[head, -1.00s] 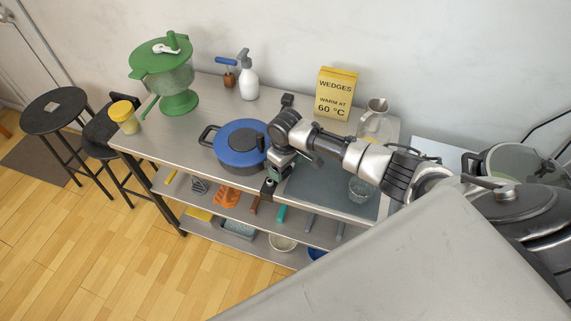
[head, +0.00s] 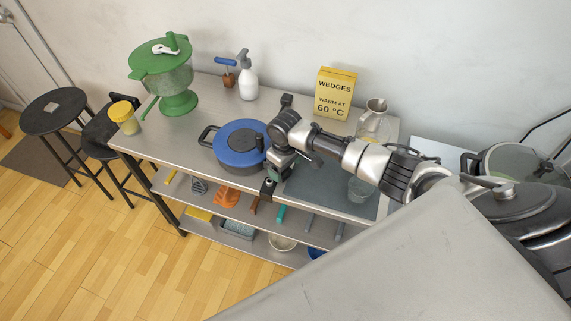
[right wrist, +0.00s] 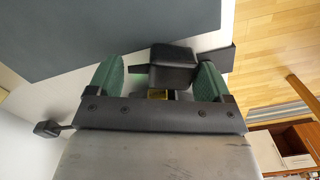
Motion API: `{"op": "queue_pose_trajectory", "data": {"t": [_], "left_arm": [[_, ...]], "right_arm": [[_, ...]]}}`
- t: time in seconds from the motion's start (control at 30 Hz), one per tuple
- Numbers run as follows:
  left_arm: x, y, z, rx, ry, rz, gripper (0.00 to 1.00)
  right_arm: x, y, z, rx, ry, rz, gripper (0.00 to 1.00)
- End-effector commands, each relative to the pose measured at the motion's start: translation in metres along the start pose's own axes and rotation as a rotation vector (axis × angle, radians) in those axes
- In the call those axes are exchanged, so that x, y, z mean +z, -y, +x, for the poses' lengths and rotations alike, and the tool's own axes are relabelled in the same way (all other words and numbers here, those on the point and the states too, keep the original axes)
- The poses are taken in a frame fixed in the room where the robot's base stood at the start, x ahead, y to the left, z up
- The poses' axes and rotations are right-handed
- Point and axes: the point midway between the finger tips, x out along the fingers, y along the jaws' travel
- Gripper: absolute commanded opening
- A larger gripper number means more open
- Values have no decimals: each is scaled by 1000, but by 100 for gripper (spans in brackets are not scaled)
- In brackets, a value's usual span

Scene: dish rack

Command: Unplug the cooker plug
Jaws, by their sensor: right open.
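A small black block (right wrist: 172,68), which may be the plug, sits at the front edge of the metal table. In the right wrist view it lies between the green-padded fingers of my right gripper (right wrist: 158,70), nearer the right one in the picture. A gap shows on its left side. In the head view my right gripper (head: 275,173) is low at the table's front edge, just right of the blue pot, and the black block (head: 268,187) shows beneath it. My right gripper is open. My left gripper is not in view.
The blue pot (head: 240,143) stands left of my right gripper. A glass (head: 360,189) stands on a dark mat (head: 325,188) to the right. A yellow box (head: 335,92), a jug (head: 375,121) and a spray bottle (head: 248,80) stand behind. Shelves with utensils lie below.

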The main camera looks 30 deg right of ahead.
Motion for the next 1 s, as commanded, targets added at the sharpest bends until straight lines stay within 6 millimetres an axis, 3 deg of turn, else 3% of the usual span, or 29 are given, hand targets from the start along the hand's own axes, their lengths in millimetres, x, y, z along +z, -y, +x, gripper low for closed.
{"op": "queue_pose_trajectory", "data": {"t": [0.47,0.5,0.6,0.87,1.0], "left_arm": [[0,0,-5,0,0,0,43],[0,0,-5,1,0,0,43],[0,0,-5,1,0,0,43],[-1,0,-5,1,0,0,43],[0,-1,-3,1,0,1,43]], "right_arm": [[1,3,0,-4,5,-4,84],[1,2,0,-4,5,-4,84],[1,2,0,-3,4,-3,100],[0,1,-3,-2,2,-2,100],[0,0,-17,-1,0,-1,100]]}}
